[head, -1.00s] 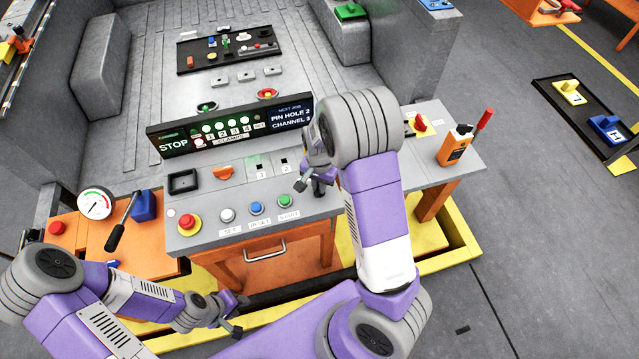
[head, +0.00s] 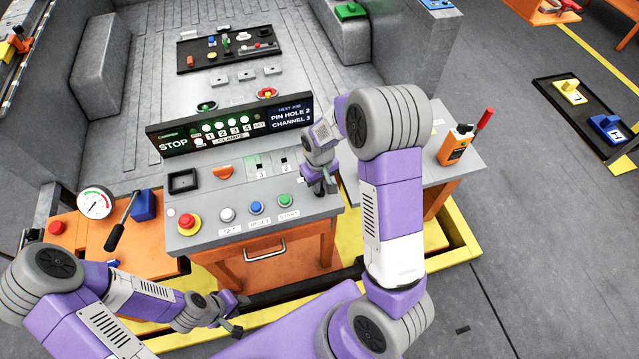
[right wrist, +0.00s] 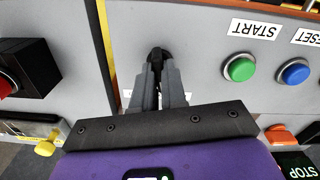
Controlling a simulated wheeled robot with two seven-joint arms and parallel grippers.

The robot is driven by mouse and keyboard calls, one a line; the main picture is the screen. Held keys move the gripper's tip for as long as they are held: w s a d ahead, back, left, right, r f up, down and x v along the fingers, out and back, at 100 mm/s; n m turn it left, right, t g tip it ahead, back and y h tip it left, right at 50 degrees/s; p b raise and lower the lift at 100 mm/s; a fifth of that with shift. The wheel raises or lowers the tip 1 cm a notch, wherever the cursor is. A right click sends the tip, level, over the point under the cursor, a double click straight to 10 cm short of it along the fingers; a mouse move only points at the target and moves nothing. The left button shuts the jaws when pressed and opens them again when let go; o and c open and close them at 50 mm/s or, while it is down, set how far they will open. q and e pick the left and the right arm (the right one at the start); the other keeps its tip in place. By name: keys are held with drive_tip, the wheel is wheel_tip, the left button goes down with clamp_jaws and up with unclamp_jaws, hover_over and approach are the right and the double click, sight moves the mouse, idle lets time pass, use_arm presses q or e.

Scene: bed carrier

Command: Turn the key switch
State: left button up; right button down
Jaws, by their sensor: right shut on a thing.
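The key switch shows in the right wrist view as a small black piece (right wrist: 158,56) at my fingertips, on the grey console (head: 205,180) beside the green START button (head: 285,200). My right gripper (head: 325,188) is over the console's right end in the head view and hides the switch there. In the right wrist view its two grey fingers (right wrist: 157,78) are closed around the black piece; the key's turned position cannot be told. My left gripper (head: 238,314) is open and empty, low in front of the console.
The blue (head: 257,207) and white (head: 227,214) buttons and a red emergency stop (head: 188,222) line the console front. A display panel (head: 233,128) stands behind. An orange box with a red-tipped lever (head: 456,145) stands to the right.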

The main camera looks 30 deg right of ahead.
drive_tip(key=n, duration=0.5)
drive_tip(key=shift+s+n, duration=0.1)
drive_tip(key=shift+n, duration=0.6)
drive_tip(key=c, duration=1.2)
unclamp_jaws()
drive_tip(key=shift+r, duration=0.1)
wheel_tip(320, 180, up, 7)
drive_tip(key=shift+r+p, duration=0.2)
drive_tip(key=shift+p, duration=0.3)
